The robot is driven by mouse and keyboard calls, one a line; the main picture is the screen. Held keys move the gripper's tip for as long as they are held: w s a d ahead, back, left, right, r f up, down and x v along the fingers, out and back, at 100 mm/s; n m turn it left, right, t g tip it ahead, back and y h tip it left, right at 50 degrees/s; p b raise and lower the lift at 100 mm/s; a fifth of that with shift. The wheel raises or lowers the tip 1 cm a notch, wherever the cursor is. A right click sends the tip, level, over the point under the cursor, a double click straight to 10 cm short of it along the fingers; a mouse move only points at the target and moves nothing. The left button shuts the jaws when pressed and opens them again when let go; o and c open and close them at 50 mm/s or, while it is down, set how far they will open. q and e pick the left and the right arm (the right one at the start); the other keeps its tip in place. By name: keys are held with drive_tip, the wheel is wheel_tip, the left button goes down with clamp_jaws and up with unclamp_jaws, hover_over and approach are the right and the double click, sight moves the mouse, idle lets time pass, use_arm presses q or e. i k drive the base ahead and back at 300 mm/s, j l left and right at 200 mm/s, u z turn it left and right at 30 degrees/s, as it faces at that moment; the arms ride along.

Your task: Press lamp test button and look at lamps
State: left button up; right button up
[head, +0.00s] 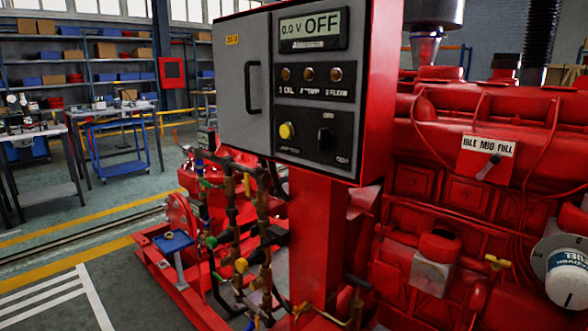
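The control panel (262,85) is a grey-faced red cabinet on a red post. Its display (312,28) reads "0.0 V OFF". Below the display is a row of three round lamps (308,74), which look dull amber-brown and unlit. A yellow round button (287,131) sits at the lower left of the dark control plate, with a label beneath it too small to read. A black knob (325,138) is to its right. Which of these is the lamp test button cannot be read. Neither of my grippers is in view.
A red diesel engine (470,170) with a "IDLE MID FULL" lever (487,165) stands at the right. Pipes and valves (235,210) are below the panel. Workbenches (110,115) and shelves (90,60) stand at the back left. The floor (120,275) at the front left is clear.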

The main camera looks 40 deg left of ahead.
sight(285, 131)
drive_tip(key=u, duration=1.35)
